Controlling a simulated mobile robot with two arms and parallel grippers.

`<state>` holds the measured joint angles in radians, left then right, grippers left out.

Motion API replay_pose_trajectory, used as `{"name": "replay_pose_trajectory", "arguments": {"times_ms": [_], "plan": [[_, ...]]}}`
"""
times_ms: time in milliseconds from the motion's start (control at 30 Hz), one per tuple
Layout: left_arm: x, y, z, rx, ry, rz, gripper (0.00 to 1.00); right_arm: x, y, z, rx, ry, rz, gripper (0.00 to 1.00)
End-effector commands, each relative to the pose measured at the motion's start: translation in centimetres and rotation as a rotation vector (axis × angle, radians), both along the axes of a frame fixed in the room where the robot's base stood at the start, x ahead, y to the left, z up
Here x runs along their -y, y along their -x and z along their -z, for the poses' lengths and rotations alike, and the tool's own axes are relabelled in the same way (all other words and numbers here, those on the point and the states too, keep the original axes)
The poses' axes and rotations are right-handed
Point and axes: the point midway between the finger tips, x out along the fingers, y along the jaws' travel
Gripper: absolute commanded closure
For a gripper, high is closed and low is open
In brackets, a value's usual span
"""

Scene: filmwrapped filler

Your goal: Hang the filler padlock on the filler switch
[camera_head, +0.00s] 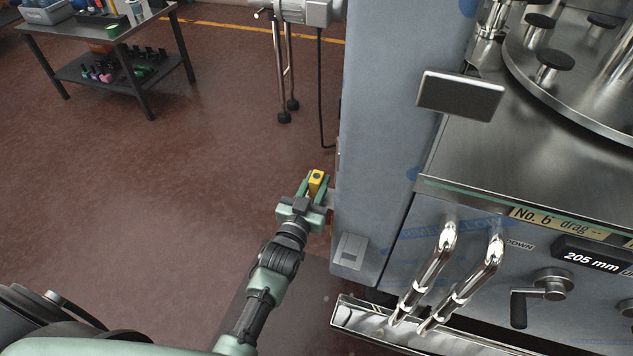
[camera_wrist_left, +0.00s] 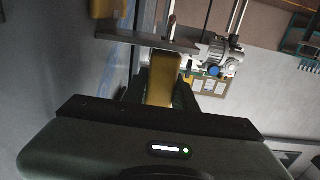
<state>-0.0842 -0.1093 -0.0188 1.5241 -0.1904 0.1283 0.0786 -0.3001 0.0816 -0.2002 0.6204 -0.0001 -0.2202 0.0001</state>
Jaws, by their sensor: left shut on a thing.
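The yellow padlock (camera_head: 316,182) is between the fingers of my left gripper (camera_head: 317,184), which is shut on it. In the left wrist view the padlock's yellow body (camera_wrist_left: 163,80) shows between the dark fingers, just below a grey plate (camera_wrist_left: 148,40) with a small upright pin. Its shackle cannot be made out. In the head view the gripper is close beside the left side of the grey-blue filler cabinet (camera_head: 385,120). The filler switch is hard to make out in the head view. I cannot tell whether padlock and plate touch. My right gripper is not in view.
The filler has chrome pipes (camera_head: 443,262), a crank handle (camera_head: 540,290) and a steel ledge (camera_head: 400,335) low at its front. A motor unit on legs (camera_head: 305,12) stands behind. A table (camera_head: 75,35) is at the far left. The brown floor left of the gripper is clear.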

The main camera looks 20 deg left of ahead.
Motion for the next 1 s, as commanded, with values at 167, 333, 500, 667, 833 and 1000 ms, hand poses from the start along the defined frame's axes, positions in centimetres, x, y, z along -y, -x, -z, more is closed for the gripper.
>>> {"name": "replay_pose_trajectory", "arguments": {"times_ms": [167,333,500,667,833,1000], "plan": [[0.00,-0.02,0.11,0.002,0.000,0.000,1.00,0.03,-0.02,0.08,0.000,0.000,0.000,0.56],[0.00,-0.03,0.28,0.002,0.000,0.000,1.00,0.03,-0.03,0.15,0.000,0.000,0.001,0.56],[0.00,-0.02,0.45,0.002,0.000,0.000,1.00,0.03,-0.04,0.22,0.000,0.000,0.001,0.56],[-0.01,-0.01,0.54,0.001,0.000,0.000,1.00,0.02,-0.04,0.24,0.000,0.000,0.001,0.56],[0.00,0.00,0.60,0.000,0.000,0.000,0.70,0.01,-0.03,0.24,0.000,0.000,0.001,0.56],[0.00,0.01,0.60,-0.001,0.000,0.000,0.48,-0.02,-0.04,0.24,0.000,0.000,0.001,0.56]]}}
